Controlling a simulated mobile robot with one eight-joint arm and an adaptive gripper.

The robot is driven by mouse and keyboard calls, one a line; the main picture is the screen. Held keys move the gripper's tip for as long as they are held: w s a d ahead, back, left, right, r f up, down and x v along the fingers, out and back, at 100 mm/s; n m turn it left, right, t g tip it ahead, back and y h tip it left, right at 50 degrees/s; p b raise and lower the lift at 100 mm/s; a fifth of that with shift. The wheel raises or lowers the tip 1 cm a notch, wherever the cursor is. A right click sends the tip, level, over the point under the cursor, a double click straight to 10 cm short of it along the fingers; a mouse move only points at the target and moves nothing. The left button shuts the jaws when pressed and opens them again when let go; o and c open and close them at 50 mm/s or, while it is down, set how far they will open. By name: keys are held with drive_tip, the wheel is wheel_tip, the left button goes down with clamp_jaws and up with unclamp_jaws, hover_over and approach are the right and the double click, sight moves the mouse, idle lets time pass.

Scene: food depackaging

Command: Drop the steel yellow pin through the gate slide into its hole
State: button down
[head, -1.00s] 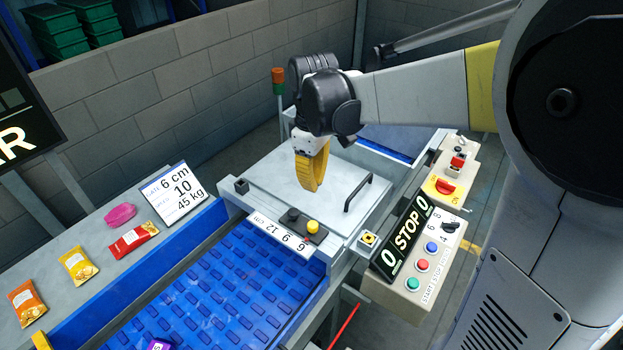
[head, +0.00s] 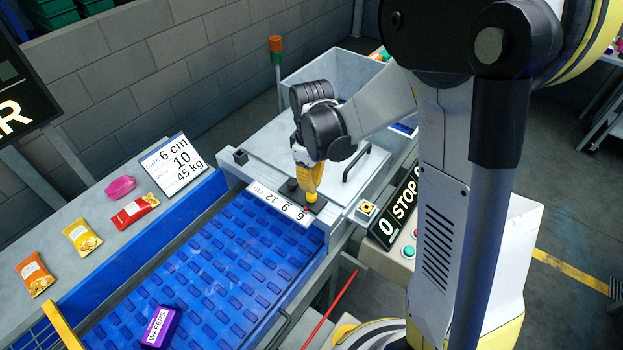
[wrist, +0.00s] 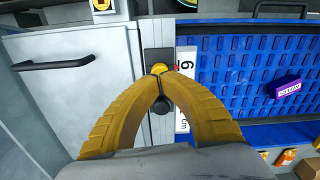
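The yellow pin (head: 312,197) stands on the dark gate slide (head: 319,207) beside the scale strip (head: 277,202), and its round head shows in the wrist view (wrist: 159,66). A black knob (head: 289,187) is on the same slide; it also shows between my fingers in the wrist view (wrist: 160,106). My gripper (wrist: 158,75) points down with its yellow fingertips nearly meeting, right at the pin's head. I cannot tell whether they touch or grasp it. The pin's lower part and the hole are hidden. A red pointer (wrist: 176,68) is at the 6 mark.
A grey lid with a black handle (head: 357,163) lies behind the slide. The blue conveyor (head: 215,262) in front carries a purple wafers box (head: 160,326). A card (head: 173,164) reads 6 cm, 10, 45 kg. The STOP display (head: 401,210) stands right.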

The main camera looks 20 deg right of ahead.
drive_tip(key=shift+f+b, duration=0.45)
drive_tip(key=shift+f, duration=0.65)
drive_tip(key=shift+f+b, duration=0.6)
drive_tip(key=shift+b, duration=0.05)
drive_tip(key=shift+r+p, duration=0.95)
drive_tip(key=shift+r, duration=0.55)
wheel_tip(320, 180, up, 12)
drive_tip(key=shift+f, duration=0.15)
